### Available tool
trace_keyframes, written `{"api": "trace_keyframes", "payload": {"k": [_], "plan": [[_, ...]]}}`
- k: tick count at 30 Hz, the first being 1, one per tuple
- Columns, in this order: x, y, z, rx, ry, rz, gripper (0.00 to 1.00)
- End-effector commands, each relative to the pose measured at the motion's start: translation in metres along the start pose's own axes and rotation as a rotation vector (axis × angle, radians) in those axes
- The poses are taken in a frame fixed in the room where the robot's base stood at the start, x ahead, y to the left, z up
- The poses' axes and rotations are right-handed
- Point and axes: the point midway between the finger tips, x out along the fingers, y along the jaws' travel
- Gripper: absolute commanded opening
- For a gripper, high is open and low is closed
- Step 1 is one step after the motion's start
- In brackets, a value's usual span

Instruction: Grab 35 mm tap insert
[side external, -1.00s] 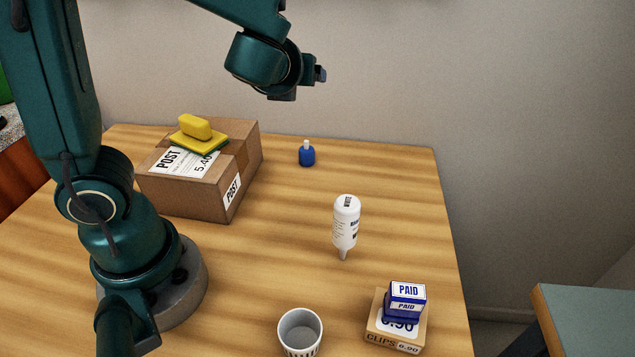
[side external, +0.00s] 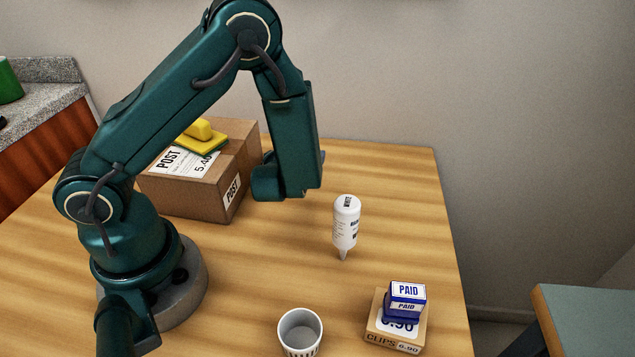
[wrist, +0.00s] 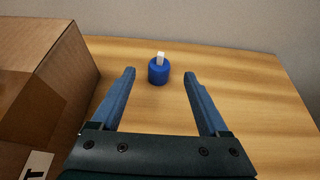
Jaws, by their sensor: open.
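The tap insert (wrist: 158,71), a small blue cylinder with a white stem on top, stands upright on the wooden table in the wrist view. My gripper (wrist: 158,76) is open, with its two blue fingers pointing toward the insert. The insert appears between the fingertips in the picture, at or just beyond them; I cannot tell any contact. In the side external view my arm hides the insert, and only a bit of a finger (side external: 322,156) shows behind the arm.
A cardboard box (side external: 187,194) with a yellow and green sponge (side external: 203,137) on top stands left of my gripper.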

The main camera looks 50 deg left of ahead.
Motion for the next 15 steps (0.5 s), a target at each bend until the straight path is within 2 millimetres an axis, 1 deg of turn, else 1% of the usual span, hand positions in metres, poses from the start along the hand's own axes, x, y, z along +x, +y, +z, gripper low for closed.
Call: {"api": "trace_keyframes", "payload": {"k": [6,9,15], "plan": [[0.028,0.002,0.0,-0.002,0.002,0.006,0.78],[0.038,0.001,0.0,-0.002,0.001,0.005,0.78],[0.044,0.001,0.0,0.0,0.001,0.003,0.78]]}}
